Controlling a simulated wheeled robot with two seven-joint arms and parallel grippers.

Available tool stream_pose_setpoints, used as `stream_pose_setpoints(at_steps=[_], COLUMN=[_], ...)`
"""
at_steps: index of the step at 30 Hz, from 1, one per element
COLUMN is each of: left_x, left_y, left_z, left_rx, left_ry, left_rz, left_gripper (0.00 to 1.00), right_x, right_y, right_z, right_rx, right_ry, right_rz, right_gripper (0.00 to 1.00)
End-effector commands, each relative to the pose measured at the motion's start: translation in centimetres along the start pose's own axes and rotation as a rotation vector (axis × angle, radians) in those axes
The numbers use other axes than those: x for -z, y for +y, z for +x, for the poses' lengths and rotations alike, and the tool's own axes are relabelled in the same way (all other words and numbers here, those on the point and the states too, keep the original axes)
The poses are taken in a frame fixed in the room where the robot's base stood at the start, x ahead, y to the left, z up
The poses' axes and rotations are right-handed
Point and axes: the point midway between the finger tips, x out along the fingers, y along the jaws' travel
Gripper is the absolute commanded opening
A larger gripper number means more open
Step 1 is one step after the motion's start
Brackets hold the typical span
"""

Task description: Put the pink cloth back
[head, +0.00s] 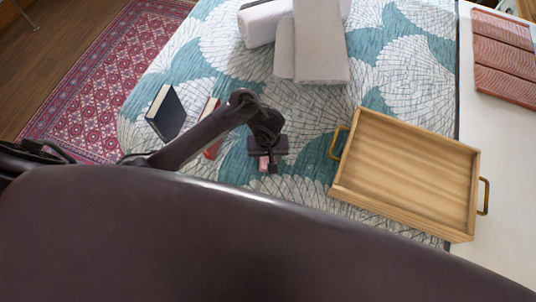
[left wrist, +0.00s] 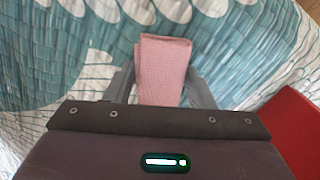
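The pink cloth (left wrist: 163,65) is a small folded bundle between the two fingers of my left gripper (left wrist: 162,85) in the left wrist view. The fingers press against its left and right sides, and its far end sticks out past them. In the head view my left gripper (head: 268,160) is over the patterned bed, pointing down, and only a small bit of the pink cloth (head: 264,163) shows at its fingers. The height of the cloth above the bed is hard to tell. My right gripper is not in view.
A wooden tray (head: 342,185) with brass handles stands right of my left gripper and looks empty. A red book (head: 213,152) lies partly under my left arm, with a dark book (head: 166,113) left of it. Rolled and folded towels (head: 318,45) lie at the back.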

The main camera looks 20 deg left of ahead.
Motion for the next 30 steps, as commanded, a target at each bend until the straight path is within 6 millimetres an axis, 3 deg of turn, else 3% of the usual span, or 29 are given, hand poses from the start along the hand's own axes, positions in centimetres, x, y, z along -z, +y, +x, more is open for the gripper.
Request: stream_pose_setpoints(at_steps=[1, 4, 15, 20, 27, 30], left_x=[0.0, 0.0, 0.1, 0.0, 0.0, 0.0], left_y=[0.0, 0.0, 0.0, 0.1, 0.1, 0.0], left_z=[0.0, 0.0, -0.5, -3.4, -9.0, -10.3], left_rx=[0.000, 0.000, -0.001, -0.004, -0.003, -0.001], left_ry=[0.000, 0.000, 0.001, 0.000, 0.000, 0.000], left_rz=[0.000, 0.000, 0.000, -0.001, 0.000, -0.001], left_gripper=[0.56, 0.69, 0.70, 0.70, 0.70, 0.70], right_x=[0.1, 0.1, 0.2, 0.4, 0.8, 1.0], right_y=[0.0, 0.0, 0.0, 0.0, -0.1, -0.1], right_z=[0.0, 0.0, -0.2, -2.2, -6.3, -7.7], right_rx=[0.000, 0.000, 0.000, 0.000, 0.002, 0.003], right_ry=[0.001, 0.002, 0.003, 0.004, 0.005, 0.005], right_rz=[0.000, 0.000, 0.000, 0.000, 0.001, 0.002], right_gripper=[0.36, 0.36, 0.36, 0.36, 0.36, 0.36])
